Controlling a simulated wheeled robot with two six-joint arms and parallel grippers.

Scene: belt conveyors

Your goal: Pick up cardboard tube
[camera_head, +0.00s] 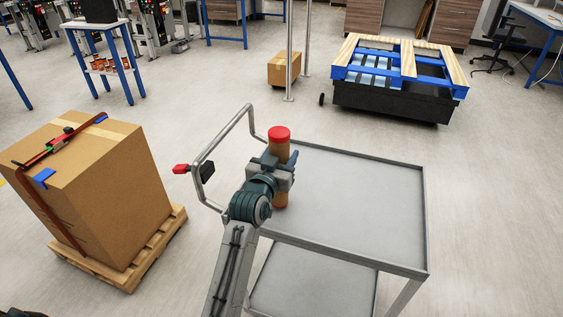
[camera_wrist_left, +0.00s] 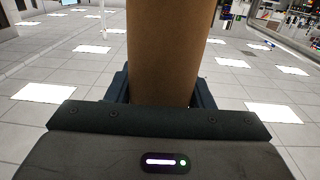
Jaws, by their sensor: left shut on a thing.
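The cardboard tube (camera_head: 279,149) is brown with a red cap on top and stands upright at the left side of a grey metal cart. My left gripper (camera_head: 281,170) is shut around the middle of the tube, and hides part of it. In the left wrist view the tube (camera_wrist_left: 170,50) rises between the two dark fingers of the gripper (camera_wrist_left: 165,92). I cannot tell whether the tube's lower end touches the cart top. My right gripper is not in view.
The cart top (camera_head: 360,205) is otherwise empty, with a raised rim and a metal handle (camera_head: 222,135) at its left. A large strapped box (camera_head: 110,190) on a pallet stands at the left. A smaller box (camera_head: 284,70) and a black bin (camera_head: 395,100) stand behind.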

